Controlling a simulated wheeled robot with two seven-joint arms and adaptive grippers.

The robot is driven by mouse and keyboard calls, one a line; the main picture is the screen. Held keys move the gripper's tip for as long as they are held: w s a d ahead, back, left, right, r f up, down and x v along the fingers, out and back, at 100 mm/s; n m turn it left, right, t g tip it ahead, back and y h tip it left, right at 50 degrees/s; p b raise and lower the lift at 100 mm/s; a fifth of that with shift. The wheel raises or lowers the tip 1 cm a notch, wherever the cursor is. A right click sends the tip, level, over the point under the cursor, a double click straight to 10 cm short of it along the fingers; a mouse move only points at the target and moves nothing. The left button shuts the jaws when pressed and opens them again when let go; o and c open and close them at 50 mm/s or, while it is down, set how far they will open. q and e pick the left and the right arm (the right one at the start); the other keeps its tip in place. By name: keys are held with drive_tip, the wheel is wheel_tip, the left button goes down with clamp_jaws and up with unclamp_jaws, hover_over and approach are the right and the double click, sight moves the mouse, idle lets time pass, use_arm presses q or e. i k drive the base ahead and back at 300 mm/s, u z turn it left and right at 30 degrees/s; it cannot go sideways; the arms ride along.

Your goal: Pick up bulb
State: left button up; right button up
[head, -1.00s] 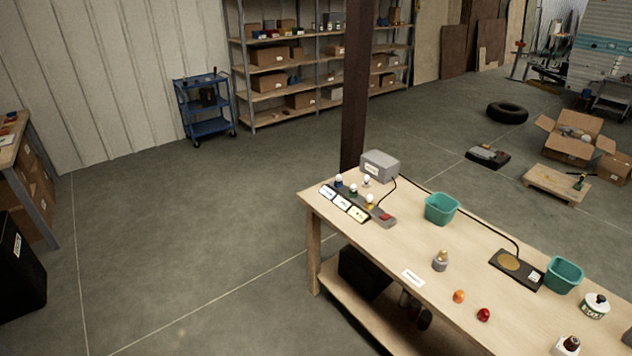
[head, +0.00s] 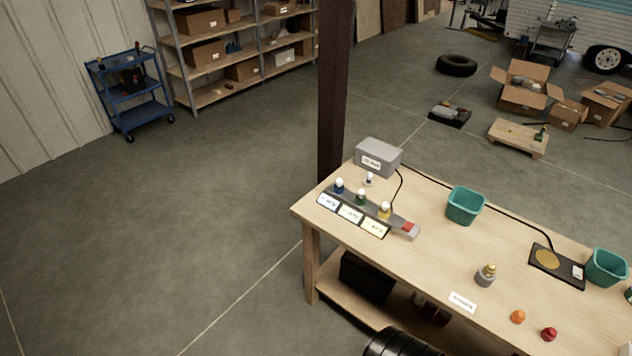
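Several small bulbs with white tops stand at the left end of the wooden workbench (head: 436,225). One bulb with a blue base (head: 339,186), one with a green base (head: 361,197) and one with a yellow base (head: 384,210) stand in a row on a dark strip behind three labelled cards. Another white bulb (head: 369,179) stands behind them, by the grey box. A black rounded part at the bottom edge looks like part of my arm. Neither gripper's fingers are in view.
A grey box (head: 378,157) stands at the bench's far left corner, beside a brown post (head: 334,90). Teal bins (head: 465,206), a grey fitting (head: 485,276), an orange piece (head: 518,317) and a red piece (head: 549,334) lie further right. Floor left of the bench is clear.

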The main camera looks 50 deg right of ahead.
sight(361, 192)
drive_tip(key=z, duration=0.25)
drive_tip(key=i, duration=1.1)
drive_tip(key=z, duration=1.25)
drive_tip(key=i, duration=0.7)
drive_tip(key=z, duration=0.55)
